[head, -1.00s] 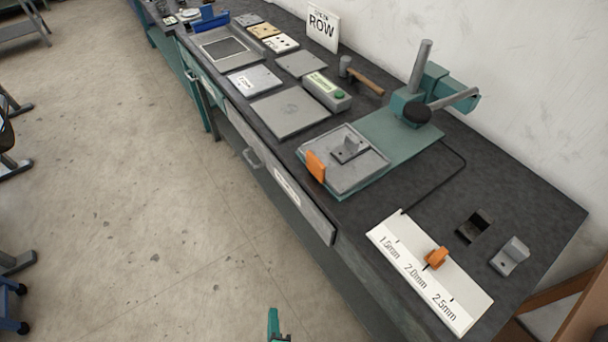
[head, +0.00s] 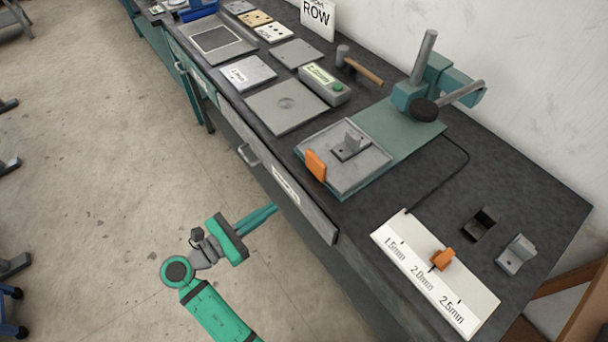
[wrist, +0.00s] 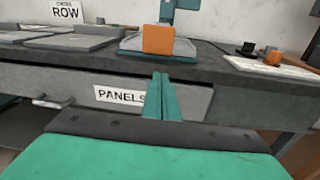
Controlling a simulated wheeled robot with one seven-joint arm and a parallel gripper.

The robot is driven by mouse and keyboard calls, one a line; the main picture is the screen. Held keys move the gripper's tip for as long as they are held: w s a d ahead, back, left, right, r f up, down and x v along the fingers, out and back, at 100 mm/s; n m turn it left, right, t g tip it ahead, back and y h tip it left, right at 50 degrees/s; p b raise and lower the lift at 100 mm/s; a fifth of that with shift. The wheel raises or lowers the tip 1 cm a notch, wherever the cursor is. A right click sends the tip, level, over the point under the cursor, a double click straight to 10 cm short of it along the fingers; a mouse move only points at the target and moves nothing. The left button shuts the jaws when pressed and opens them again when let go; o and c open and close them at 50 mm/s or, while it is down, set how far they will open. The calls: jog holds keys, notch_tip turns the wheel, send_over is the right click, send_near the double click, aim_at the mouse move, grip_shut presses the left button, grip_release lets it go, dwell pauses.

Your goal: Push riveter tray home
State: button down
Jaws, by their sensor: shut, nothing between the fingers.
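In the wrist view the orange tab (wrist: 158,40) faces me, above and beyond my fingers. My gripper (head: 274,208) is shut and empty. It is off the bench's front side, to the left of the tray and apart from it, pointing towards the bench.
A drawer (wrist: 120,97) labelled PANELS is in the bench front below the tray. A gauge strip (head: 436,272) with an orange slider lies to the right.

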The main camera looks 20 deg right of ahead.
notch_tip(320, 180, up, 2)
jog(key=r+g+h, duration=0.1)
send_near(317, 173)
jog(key=x, duration=0.6)
jog(key=shift+d, duration=0.25)
